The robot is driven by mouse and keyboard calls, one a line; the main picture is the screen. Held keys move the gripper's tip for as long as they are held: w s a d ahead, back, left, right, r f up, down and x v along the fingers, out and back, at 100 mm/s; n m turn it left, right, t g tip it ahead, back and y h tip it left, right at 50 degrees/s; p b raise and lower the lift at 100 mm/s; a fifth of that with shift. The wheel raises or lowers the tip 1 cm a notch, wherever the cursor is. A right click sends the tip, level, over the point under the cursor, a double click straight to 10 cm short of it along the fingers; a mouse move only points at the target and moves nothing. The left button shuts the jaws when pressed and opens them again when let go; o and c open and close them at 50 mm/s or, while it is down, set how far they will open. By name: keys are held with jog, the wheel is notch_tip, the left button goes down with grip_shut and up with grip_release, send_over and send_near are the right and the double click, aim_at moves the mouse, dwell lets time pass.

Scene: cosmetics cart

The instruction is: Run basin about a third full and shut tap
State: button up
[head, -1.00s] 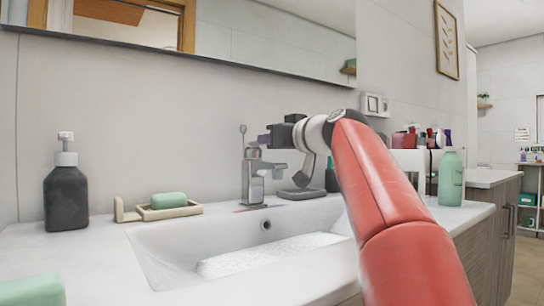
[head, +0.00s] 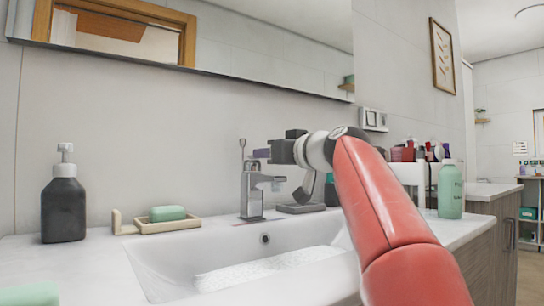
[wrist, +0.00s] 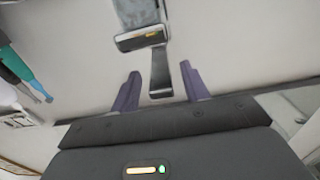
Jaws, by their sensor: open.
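The white basin (head: 150,270) fills the lower middle of the head view. A pale speckled patch, probably water, lies across its floor, and its front part is cut off. The grey metal tap (head: 251,197) stands at the basin's back edge, with its spout pointing right. I cannot make out a stream under it. My gripper (head: 260,153) is open and empty beside the tap's top in the head view. In the wrist view the tap's metal parts (wrist: 160,75) show beyond and between the two purple fingers of my gripper (wrist: 160,90). Contact is not visible.
A dark pump bottle (head: 63,205) and a green soap on a tray (head: 175,226) stand left of the tap. A green bottle (head: 451,190) stands right of my arm. A mirror (head: 270,45) hangs above. A dark stand (head: 303,205) is close right of the tap.

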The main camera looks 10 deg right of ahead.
jog(key=b+v, duration=0.1)
jog(key=v, duration=0.6)
jog(key=shift+s, duration=0.15)
